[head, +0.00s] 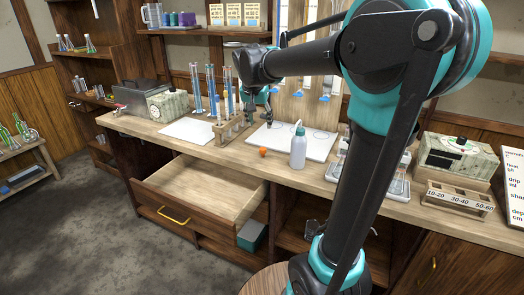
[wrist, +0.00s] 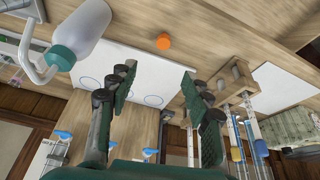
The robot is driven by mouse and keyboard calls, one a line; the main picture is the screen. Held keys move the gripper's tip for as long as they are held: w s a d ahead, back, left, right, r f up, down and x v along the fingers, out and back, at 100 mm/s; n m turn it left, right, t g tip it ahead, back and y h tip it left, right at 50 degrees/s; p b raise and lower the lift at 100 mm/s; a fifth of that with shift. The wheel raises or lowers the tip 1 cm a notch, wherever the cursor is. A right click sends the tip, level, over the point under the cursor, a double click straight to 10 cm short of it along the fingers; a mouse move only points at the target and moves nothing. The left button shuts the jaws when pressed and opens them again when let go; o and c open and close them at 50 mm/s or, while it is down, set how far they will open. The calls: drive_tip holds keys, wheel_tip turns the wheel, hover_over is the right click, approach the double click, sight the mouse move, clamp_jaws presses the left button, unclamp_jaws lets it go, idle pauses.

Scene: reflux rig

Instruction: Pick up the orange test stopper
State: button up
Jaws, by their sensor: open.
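The orange test stopper (head: 263,152) is a small orange piece on the wooden bench top, near the front edge of a white mat. It also shows in the wrist view (wrist: 163,42), near the top middle, with nothing touching it. My gripper (head: 258,112) hangs over the back part of the white mat, behind the stopper in the head view. In the wrist view my gripper (wrist: 156,85) has its two dark green fingers spread wide with nothing between them. The stopper appears beyond the fingertips, apart from them.
A wash bottle (head: 298,148) stands right of the stopper. A wooden rack (head: 229,131) with tall glass tubes stands to its left. The white mat (head: 318,143) has printed circles. An empty drawer (head: 195,190) is open below the bench. Bare bench lies around the stopper.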

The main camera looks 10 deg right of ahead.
hover_over(263, 149)
drive_tip(key=s, duration=0.1)
wheel_tip(263, 149, down, 11)
drive_tip(key=shift+s+a+r, duration=0.15)
drive_tip(key=shift+r, duration=0.05)
drive_tip(key=shift+a+x, duration=0.25)
drive_tip(key=shift+x, duration=1.15)
drive_tip(key=shift+a+x, duration=0.2)
drive_tip(key=shift+x, duration=1.2)
drive_tip(key=shift+s+d+f, duration=0.1)
drive_tip(key=c, duration=0.9)
